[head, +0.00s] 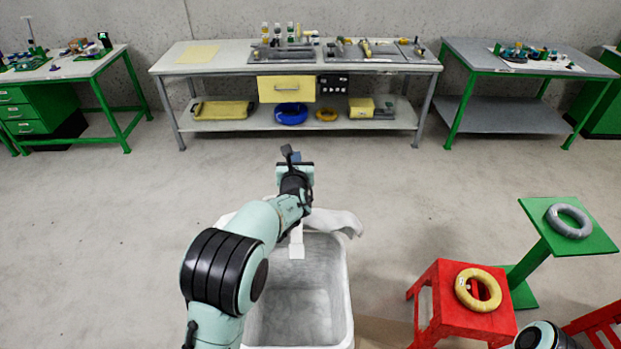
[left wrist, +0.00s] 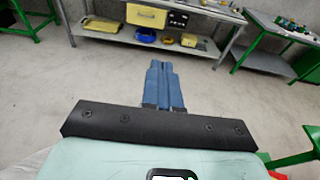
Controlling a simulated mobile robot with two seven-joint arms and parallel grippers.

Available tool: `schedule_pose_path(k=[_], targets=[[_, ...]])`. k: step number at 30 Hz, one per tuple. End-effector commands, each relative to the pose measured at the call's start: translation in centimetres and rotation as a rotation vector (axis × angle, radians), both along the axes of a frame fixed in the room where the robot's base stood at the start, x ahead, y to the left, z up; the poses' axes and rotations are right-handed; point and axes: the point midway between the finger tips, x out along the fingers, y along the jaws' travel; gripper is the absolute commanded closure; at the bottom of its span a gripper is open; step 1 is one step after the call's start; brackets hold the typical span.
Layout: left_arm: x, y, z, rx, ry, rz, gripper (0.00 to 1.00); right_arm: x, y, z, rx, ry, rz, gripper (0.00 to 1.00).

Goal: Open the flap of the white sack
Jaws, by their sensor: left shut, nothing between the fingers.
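The white sack (head: 297,305) stands on the floor below my left arm, with its top open and its pale, empty-looking inside showing. Its flap (head: 338,222) lies folded back over the far rim, partly hidden by my left arm, and a strip of white cloth hangs at the rim's middle. My left gripper (head: 291,155) is beyond the far rim, pointing away from the sack. Its blue fingers are shut with nothing between them in the left wrist view (left wrist: 165,86). My right gripper is out of view.
A red stool (head: 448,322) with a yellow cable coil (head: 466,293) stands right of the sack. Behind it is a green stand (head: 590,238) with a grey coil (head: 560,222). A long workbench (head: 220,66) stands along the back wall. The floor between is clear.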

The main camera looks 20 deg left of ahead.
Motion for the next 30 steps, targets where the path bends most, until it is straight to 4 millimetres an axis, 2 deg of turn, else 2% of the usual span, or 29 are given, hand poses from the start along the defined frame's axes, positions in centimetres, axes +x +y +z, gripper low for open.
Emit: schedule_pose_path(k=[1,4,30], targets=[[0.94,0.76,0.48,0.0,-0.002,0.003,1.0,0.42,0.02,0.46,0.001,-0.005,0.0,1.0],[1.53,0.96,0.47,-0.001,0.0,0.0,1.0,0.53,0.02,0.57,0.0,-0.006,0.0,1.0],[1.38,0.8,0.35,-0.001,0.0,0.0,1.0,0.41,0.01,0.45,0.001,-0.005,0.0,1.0]])
